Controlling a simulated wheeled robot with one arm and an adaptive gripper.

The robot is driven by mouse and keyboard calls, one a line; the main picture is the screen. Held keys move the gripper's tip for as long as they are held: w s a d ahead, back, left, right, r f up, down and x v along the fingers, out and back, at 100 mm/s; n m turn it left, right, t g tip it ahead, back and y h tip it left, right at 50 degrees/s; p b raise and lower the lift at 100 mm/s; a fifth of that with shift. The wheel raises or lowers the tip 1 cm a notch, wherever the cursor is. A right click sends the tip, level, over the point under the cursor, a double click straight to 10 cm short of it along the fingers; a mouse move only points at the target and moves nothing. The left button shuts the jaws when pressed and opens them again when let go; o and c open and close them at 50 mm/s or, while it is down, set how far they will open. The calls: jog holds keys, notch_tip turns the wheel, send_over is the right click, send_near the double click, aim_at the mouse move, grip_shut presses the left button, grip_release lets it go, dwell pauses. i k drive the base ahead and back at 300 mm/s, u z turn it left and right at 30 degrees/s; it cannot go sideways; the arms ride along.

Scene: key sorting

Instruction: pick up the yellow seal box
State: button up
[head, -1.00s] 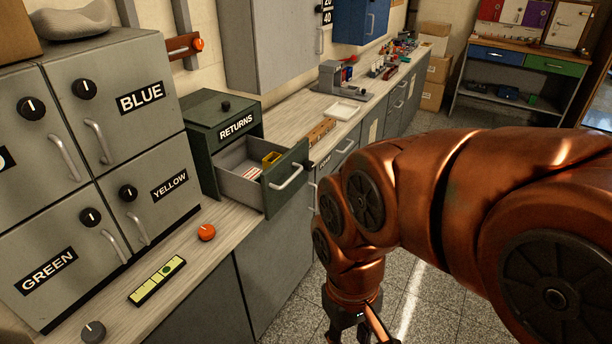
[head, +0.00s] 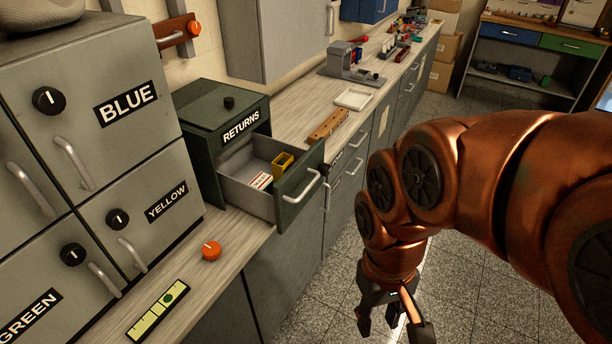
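The yellow seal box (head: 283,164) sits inside the open drawer (head: 246,193) of the dark green RETURNS cabinet (head: 222,128), toward the drawer's back right side. A white and red card-like item (head: 261,180) lies beside it in the drawer. My gripper (head: 391,328) hangs low over the floor at the lower right, to the right of the drawer and well apart from it. Its fingers are spread and nothing shows between them.
Grey lockers labelled BLUE, YELLOW and GREEN (head: 150,190) stand at left. An orange knob (head: 211,251) and a yellow-green strip (head: 158,311) lie on the counter. The drawer's front panel and handle (head: 302,187) jut over the aisle. Floor space is free around my gripper.

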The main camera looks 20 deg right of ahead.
aim_at(278, 171)
jog(key=k, duration=0.55)
jog(key=u, duration=0.45)
jog(key=i, duration=1.2)
jog(key=z, duration=0.45)
jog(key=k, duration=0.5)
jog(key=u, duration=1.15)
jog(key=i, duration=0.35)
jog(key=z, duration=0.2)
